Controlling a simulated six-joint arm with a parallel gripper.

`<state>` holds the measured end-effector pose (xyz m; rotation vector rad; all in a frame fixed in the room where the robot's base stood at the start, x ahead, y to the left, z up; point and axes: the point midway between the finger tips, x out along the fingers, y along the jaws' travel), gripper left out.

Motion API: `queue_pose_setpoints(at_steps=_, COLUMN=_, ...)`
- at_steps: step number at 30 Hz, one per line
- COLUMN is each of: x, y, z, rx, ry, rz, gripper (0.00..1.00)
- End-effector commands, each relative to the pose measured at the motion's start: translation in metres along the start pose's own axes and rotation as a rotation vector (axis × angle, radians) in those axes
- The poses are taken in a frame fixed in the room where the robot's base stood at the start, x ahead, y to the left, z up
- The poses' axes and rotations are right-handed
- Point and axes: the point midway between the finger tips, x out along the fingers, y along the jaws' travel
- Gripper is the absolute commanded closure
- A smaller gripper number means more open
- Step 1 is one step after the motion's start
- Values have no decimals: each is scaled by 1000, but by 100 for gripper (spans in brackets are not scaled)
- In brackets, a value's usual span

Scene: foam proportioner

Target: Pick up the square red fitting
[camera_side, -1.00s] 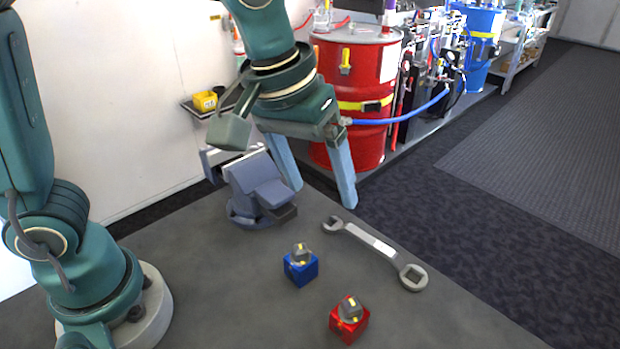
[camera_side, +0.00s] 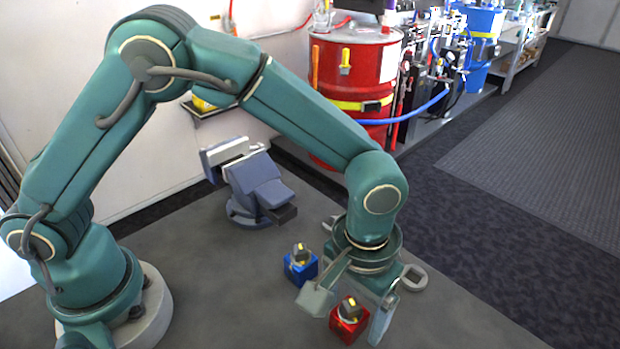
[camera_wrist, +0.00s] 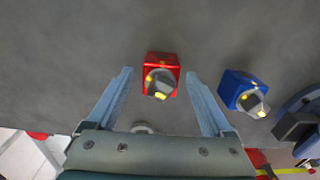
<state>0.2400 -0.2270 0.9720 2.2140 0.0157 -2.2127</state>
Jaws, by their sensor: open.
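The square red fitting (camera_side: 348,322) is a small red cube with a grey round knob marked in yellow on top. It sits on the grey table near the front in the side view. In the wrist view the red fitting (camera_wrist: 161,72) lies ahead, between the lines of the two fingers. My gripper (camera_wrist: 158,78) is open and empty, with a finger on each side of it. In the side view my gripper (camera_side: 366,318) is low, close to the fitting, with one finger just to its right.
A similar blue fitting (camera_side: 300,266) stands close by, behind and left of the red one; it also shows in the wrist view (camera_wrist: 242,92). A wrench (camera_side: 412,277) is partly hidden behind my gripper. A blue-grey vise (camera_side: 258,190) stands farther back.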

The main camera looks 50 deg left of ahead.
Motion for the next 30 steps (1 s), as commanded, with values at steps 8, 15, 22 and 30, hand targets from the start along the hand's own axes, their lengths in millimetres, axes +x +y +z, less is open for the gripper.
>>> queue_pose_setpoints(at_steps=8, x=4, y=0, z=0, rx=0, ry=0, rz=0, gripper=15)
queue_pose_setpoints(at_steps=15, x=4, y=0, z=0, rx=-1, ry=0, rz=0, gripper=92)
queue_pose_setpoints(at_steps=22, x=3, y=0, z=0, rx=-1, ry=1, rz=1, gripper=100)
queue_pose_setpoints(at_steps=30, x=-6, y=0, z=-1, rx=-1, ry=3, rz=3, gripper=100)
